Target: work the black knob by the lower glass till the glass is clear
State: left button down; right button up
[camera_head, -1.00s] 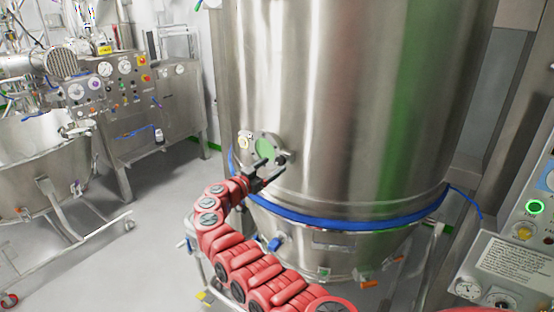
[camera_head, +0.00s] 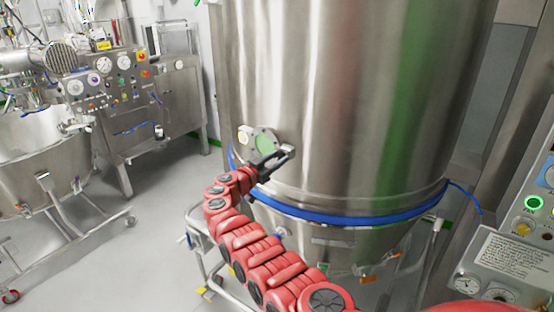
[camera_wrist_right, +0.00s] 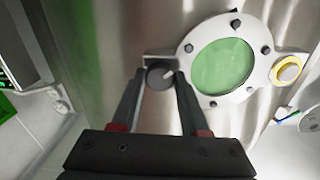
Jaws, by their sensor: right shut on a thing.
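The lower glass (camera_head: 264,143) is a round green pane in a bolted steel flange on the tall vessel. It shows larger in the right wrist view (camera_wrist_right: 222,66), evenly green and dull, with nothing visible through it. The black knob (camera_wrist_right: 160,75) sits beside the flange on a small bracket, with a pale mark on its face. My right gripper (camera_wrist_right: 159,84) has its fingertips on either side of the knob and is shut on it. In the head view the right gripper (camera_head: 287,152) hides the knob. My left gripper is not in view.
The steel vessel (camera_head: 350,90) fills the middle, with a blue band (camera_head: 345,217) around its lower part. A control panel (camera_head: 505,265) stands at the right. A white-and-yellow round fitting (camera_wrist_right: 286,70) sits beside the flange. Floor (camera_head: 150,205) is open at the left.

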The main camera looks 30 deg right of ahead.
grip_shut()
jog(key=m, duration=0.1)
jog(key=m+b, duration=0.1)
jog(key=m, duration=0.1)
jog(key=shift+f+m, duration=0.2)
jog(key=shift+m, duration=0.1)
jog(key=shift+m+b, duration=3.95)
jog(key=shift+m, duration=1.75)
jog(key=shift+r, duration=0.1)
